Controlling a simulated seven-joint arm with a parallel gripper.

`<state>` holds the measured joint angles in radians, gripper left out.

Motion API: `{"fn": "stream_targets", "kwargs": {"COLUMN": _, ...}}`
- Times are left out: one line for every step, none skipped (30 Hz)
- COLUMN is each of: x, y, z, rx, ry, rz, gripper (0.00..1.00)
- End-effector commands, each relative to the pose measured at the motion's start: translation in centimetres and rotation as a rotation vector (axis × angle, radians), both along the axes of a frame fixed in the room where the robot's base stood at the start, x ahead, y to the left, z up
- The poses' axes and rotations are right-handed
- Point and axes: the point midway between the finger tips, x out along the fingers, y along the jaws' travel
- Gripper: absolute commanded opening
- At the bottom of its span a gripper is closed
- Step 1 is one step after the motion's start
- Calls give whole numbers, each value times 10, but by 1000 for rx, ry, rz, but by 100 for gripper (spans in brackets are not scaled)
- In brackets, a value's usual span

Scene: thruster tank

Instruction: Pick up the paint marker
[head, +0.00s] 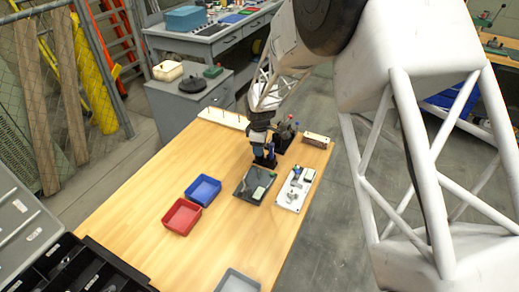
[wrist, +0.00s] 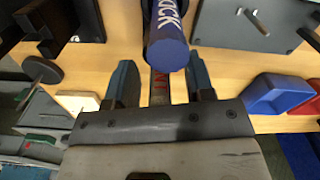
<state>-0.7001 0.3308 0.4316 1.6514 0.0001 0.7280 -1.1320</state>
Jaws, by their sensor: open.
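My gripper (wrist: 160,75) is open, its two dark blue-grey fingers apart; in the head view it is low over the far right part of the table (head: 265,160). Between and just beyond the fingers in the wrist view is a blue cylinder (wrist: 167,50) with pale letters ending in "ACK". A narrow greyish strip (wrist: 159,88) with red letters "NT" shows between the fingers, partly hidden by the cylinder. It may be the paint marker, but I cannot tell for sure. Neither finger visibly touches either one.
A blue bin (head: 203,190) and a red bin (head: 182,216) sit left of my gripper. A dark board (head: 243,192) and a white plate (head: 287,198) with parts lie nearer. A wooden block (head: 316,139) and dark items stand close by. The left tabletop is clear.

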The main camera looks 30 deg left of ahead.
Motion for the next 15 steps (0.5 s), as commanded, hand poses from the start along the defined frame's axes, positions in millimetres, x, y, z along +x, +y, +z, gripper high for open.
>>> {"fn": "stream_targets", "kwargs": {"x": 0, "y": 0, "z": 0, "rx": 0, "ry": 0, "rz": 0, "gripper": 49}}
{"fn": "stream_targets", "kwargs": {"x": 0, "y": 0, "z": 0, "rx": 0, "ry": 0, "rz": 0, "gripper": 49}}
{"fn": "stream_targets", "kwargs": {"x": 0, "y": 0, "z": 0, "rx": 0, "ry": 0, "rz": 0, "gripper": 49}}
{"fn": "stream_targets", "kwargs": {"x": 0, "y": 0, "z": 0, "rx": 0, "ry": 0, "rz": 0, "gripper": 49}}
{"fn": "stream_targets", "kwargs": {"x": 0, "y": 0, "z": 0, "rx": 0, "ry": 0, "rz": 0, "gripper": 49}}
{"fn": "stream_targets", "kwargs": {"x": 0, "y": 0, "z": 0, "rx": 0, "ry": 0, "rz": 0, "gripper": 49}}
{"fn": "stream_targets", "kwargs": {"x": 0, "y": 0, "z": 0, "rx": 0, "ry": 0, "rz": 0, "gripper": 49}}
{"fn": "stream_targets", "kwargs": {"x": 0, "y": 0, "z": 0, "rx": 0, "ry": 0, "rz": 0, "gripper": 46}}
{"fn": "stream_targets", "kwargs": {"x": 0, "y": 0, "z": 0, "rx": 0, "ry": 0, "rz": 0, "gripper": 40}}
{"fn": "stream_targets", "kwargs": {"x": 0, "y": 0, "z": 0, "rx": 0, "ry": 0, "rz": 0, "gripper": 35}}
{"fn": "stream_targets", "kwargs": {"x": 0, "y": 0, "z": 0, "rx": 0, "ry": 0, "rz": 0, "gripper": 30}}
{"fn": "stream_targets", "kwargs": {"x": 0, "y": 0, "z": 0, "rx": 0, "ry": 0, "rz": 0, "gripper": 24}}
{"fn": "stream_targets", "kwargs": {"x": 0, "y": 0, "z": 0, "rx": 0, "ry": 0, "rz": 0, "gripper": 20}}
{"fn": "stream_targets", "kwargs": {"x": 0, "y": 0, "z": 0, "rx": 0, "ry": 0, "rz": 0, "gripper": 15}}
{"fn": "stream_targets", "kwargs": {"x": 0, "y": 0, "z": 0, "rx": 0, "ry": 0, "rz": 0, "gripper": 9}}
